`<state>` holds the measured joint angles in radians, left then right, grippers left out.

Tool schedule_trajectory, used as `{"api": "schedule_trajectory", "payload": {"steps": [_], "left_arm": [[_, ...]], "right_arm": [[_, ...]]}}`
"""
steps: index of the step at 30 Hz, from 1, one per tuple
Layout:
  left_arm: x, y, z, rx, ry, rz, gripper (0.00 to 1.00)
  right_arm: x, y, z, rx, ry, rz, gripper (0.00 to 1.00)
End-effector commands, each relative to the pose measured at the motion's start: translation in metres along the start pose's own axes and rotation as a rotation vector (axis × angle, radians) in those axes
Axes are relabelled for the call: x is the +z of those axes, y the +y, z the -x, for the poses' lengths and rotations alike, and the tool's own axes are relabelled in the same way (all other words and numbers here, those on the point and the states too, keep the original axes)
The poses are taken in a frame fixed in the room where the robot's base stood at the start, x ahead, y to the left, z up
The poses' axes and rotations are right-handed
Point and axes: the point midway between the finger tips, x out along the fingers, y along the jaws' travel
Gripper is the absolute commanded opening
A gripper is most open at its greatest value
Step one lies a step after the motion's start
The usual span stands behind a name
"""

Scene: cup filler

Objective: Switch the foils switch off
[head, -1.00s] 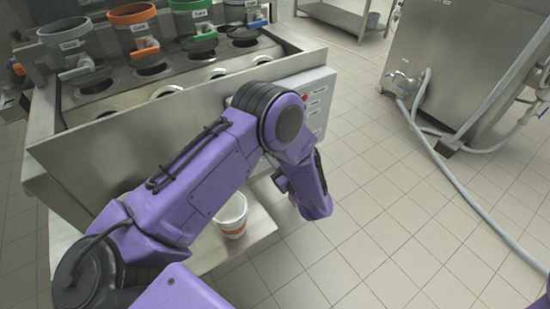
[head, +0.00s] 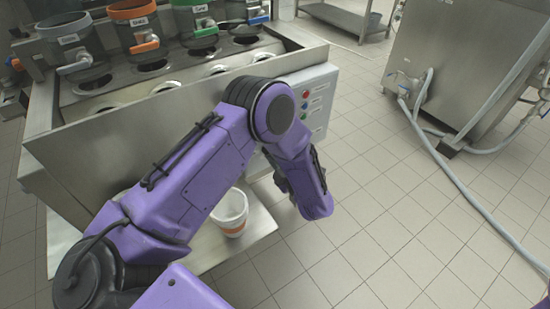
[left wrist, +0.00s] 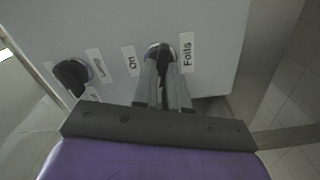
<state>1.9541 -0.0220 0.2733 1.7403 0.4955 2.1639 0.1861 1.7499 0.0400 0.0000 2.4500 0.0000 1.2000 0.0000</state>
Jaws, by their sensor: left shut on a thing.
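In the left wrist view the foils switch (left wrist: 160,49) sits on the grey panel, between an "On" label (left wrist: 130,61) on its left and a "Foils" label (left wrist: 187,52) on its right. My left gripper (left wrist: 163,60) is shut on it, a finger on each side. The fingers cover most of the knob, so I cannot tell which way it points. In the head view the switch and the fingertips are hidden behind my purple left arm. My right gripper is not in view.
A second black knob (left wrist: 72,75) is on the panel, left of the gripper. In the head view the control panel (head: 323,80) has coloured buttons. A white cup (head: 231,208) with an orange band stands on the metal shelf (head: 262,226). The tiled floor on the right is mostly clear.

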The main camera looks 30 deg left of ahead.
Motion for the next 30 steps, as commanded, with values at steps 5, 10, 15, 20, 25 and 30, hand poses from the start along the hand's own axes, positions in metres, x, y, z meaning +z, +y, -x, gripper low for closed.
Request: {"api": "schedule_trajectory", "payload": {"steps": [5,10,15,20,25,30], "left_arm": [[-0.0001,-0.0042,0.0017,-0.004,0.000,0.135,0.00],[-0.0004,-0.0050,0.0016,-0.005,0.000,0.237,0.00],[-0.0003,-0.0051,0.0018,-0.005,0.000,0.306,0.00],[-0.0004,-0.0051,0.0020,-0.005,0.000,0.341,0.00],[-0.0005,-0.0052,0.0021,-0.005,0.001,0.354,0.00],[-0.0005,-0.0053,0.0023,-0.006,0.001,0.355,0.00]], "right_arm": [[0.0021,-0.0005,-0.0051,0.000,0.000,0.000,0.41],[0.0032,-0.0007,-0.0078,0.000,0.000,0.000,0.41],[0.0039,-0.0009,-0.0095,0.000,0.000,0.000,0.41],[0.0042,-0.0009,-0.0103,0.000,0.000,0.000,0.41],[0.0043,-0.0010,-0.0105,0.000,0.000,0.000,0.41],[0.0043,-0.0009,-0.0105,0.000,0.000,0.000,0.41]]}}
